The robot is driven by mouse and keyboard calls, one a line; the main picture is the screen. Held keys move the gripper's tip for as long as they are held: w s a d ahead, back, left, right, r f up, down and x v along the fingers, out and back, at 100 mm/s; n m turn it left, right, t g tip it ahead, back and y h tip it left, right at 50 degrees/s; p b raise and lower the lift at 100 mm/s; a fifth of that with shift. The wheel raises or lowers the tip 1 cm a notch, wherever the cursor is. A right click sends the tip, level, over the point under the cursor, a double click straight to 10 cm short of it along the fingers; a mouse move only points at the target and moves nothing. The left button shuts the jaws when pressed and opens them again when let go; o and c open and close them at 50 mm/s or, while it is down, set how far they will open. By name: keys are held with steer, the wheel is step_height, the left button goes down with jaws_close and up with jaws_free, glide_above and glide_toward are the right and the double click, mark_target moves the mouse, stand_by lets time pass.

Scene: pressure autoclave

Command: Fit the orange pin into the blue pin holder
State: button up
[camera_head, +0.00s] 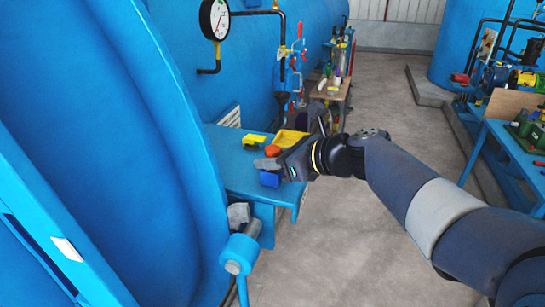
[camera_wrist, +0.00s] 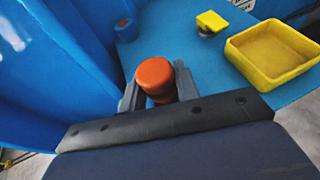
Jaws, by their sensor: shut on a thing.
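The orange pin (camera_wrist: 155,78) has a round orange head and stands out between the fingers of my gripper (camera_wrist: 159,92) in the wrist view. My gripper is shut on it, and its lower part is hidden. In the head view the orange pin (camera_head: 272,151) shows at the tip of my gripper (camera_head: 270,163), over the blue shelf. A dark blue block (camera_head: 269,179) near the shelf's front edge, just below the gripper, looks like the blue pin holder. A small blue cylindrical piece (camera_wrist: 125,28) stands on the shelf at the upper left of the wrist view; I cannot tell if it is the same thing.
A yellow tray (camera_wrist: 278,52) and a yellow-topped piece (camera_wrist: 211,22) sit on the blue shelf (camera_wrist: 180,35), right of and beyond the gripper. The big blue vessel wall (camera_head: 120,130) rises close on the left. Open floor lies to the right of the shelf.

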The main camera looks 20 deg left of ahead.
steer(key=shift+f, duration=0.25)
steer(key=o, duration=1.1)
steer(key=v, duration=1)
steer(key=shift+s+d+b, duration=0.15)
steer(key=shift+d+b, duration=0.2)
steer(key=shift+b, duration=0.05)
